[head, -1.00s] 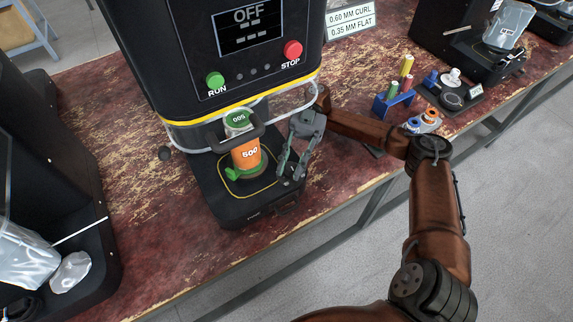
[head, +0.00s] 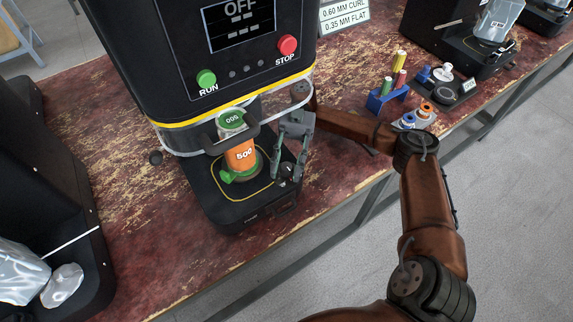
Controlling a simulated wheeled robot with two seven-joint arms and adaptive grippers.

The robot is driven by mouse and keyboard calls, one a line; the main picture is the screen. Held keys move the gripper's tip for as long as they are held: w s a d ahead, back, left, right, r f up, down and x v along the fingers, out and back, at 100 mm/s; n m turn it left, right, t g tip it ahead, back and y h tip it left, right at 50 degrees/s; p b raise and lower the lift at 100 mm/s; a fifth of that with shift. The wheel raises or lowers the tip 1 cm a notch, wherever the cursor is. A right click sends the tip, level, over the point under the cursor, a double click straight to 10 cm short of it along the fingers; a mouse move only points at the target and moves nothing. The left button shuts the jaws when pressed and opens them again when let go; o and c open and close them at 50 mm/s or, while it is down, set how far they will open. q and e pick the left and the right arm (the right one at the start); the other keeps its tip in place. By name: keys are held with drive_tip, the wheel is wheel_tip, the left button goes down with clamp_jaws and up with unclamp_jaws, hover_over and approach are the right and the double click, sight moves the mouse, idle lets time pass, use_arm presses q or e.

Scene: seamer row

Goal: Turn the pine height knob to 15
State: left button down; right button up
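The black seaming machine (head: 150,70) stands on the worn red bench. An orange can marked 500 (head: 240,157) stands on its base, under a green-topped part marked 005 (head: 232,121). A green lever-like part (head: 229,176) sits at the can's foot. My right gripper (head: 286,177) points down at the right side of the base. Its fingertips are apart, with a small dark round part (head: 288,169) between or just behind them; I cannot tell whether they touch it. No knob is clearly recognisable as pine, and no height scale is readable. My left gripper is out of view.
The machine's screen (head: 240,22) reads OFF, above a green RUN button (head: 206,78) and a red STOP button (head: 287,45). A clear guard (head: 307,82) curves near my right wrist. A blue rack (head: 386,100) with coloured cylinders stands to the right.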

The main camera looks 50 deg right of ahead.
sight(287, 166)
drive_tip(key=shift+o, duration=0.8)
drive_tip(key=shift+r, duration=0.1)
wheel_tip(287, 166, up, 10)
idle(0.4)
